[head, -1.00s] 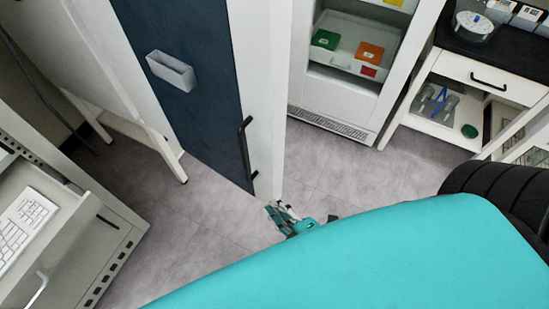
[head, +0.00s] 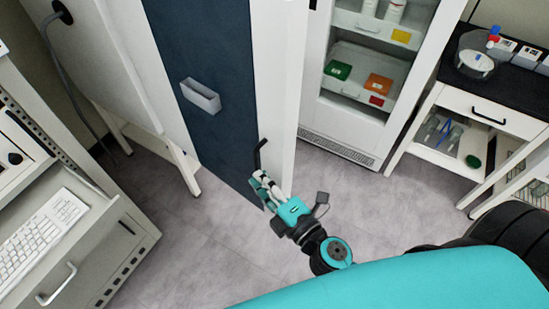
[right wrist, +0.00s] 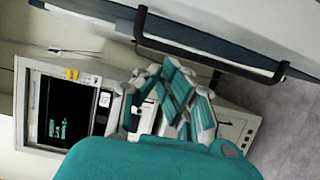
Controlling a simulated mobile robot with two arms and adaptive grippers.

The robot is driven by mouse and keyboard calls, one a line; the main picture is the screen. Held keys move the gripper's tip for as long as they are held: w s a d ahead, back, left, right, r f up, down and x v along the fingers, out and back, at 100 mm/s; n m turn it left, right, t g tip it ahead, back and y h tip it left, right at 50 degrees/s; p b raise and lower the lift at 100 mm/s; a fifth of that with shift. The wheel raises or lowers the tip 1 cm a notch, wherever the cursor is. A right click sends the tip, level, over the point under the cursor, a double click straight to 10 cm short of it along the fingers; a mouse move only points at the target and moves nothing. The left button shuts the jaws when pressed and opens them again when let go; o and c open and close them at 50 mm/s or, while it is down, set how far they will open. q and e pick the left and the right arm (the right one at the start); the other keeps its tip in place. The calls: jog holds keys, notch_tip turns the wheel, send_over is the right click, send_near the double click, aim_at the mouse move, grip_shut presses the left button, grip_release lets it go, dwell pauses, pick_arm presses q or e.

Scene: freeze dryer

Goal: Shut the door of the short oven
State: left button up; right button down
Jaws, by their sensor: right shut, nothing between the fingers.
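A dark blue door panel (head: 215,60) with a white edge stands open in the head view; I cannot tell whether it belongs to the short oven. Its black bar handle (head: 260,155) is partly hidden behind my right gripper (head: 264,187), and the handle also shows in the right wrist view (right wrist: 205,55). My right gripper is shut and empty, at the lower part of the handle by the door's near edge. In the wrist view its fingers (right wrist: 178,100) lie just below the bar; I cannot tell if they touch it. My left gripper is not in view.
A white cabinet (head: 340,140) with green and orange boxes stands open behind the door. A bench with a drawer (head: 490,112) is at right. A console with a keyboard (head: 38,235) is at left. Grey floor (head: 215,240) is clear between them.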

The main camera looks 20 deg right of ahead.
aim_at(274, 170)
jog(key=shift+w+d, duration=0.3)
jog(key=shift+d, duration=0.3)
jog(key=shift+w+d, duration=0.3)
jog(key=shift+d, duration=0.3)
jog(key=shift+w+d, duration=0.3)
jog(key=shift+d, duration=0.3)
jog(key=shift+f, duration=0.1)
